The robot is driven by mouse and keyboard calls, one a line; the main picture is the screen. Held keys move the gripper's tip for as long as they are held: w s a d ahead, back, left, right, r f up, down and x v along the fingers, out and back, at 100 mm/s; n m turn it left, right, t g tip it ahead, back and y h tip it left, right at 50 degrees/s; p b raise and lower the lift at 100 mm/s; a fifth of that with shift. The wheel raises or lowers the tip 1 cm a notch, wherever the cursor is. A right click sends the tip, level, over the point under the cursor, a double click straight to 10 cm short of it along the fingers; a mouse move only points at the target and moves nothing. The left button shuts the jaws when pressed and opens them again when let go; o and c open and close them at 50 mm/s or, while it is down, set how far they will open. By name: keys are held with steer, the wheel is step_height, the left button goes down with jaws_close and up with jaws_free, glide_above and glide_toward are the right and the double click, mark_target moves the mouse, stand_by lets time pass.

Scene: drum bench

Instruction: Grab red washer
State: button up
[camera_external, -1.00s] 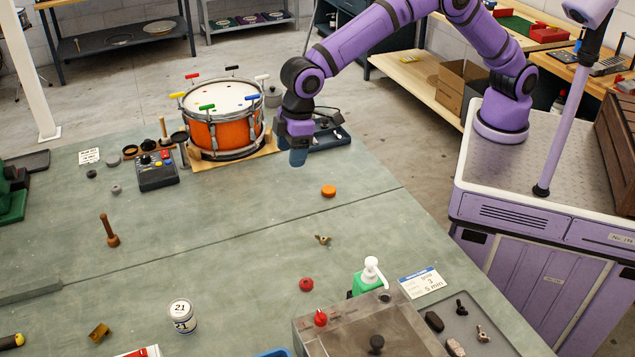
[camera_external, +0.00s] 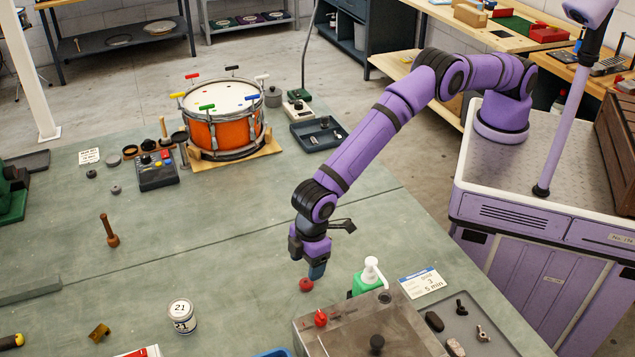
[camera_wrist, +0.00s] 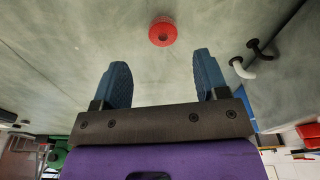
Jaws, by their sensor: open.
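The red washer (camera_external: 306,285) lies flat on the green-grey bench top, near the soap bottle. It also shows in the wrist view (camera_wrist: 163,32), a round red disc with a small centre hole, at the top middle. My gripper (camera_external: 315,270) is just above and beside the washer, with blue fingertips pointing down. In the wrist view, its two blue fingers (camera_wrist: 160,80) are spread apart with nothing between them. The washer sits beyond the fingertips, roughly in line with the gap. I cannot tell the exact height of the fingertips above the bench.
A green soap bottle with a white pump (camera_external: 369,277) stands right of my gripper. A tin marked 21 (camera_external: 182,316) stands to the left. An orange drum (camera_external: 224,129) is at the back. The bench left of the washer is mostly clear.

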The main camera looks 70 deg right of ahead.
mark_target(307, 282)
steer(key=shift+a+f, duration=0.2)
steer(key=shift+f, duration=1.25)
steer(key=shift+a+f, duration=0.15)
steer(key=shift+f, duration=1.25)
steer(key=c, duration=1)
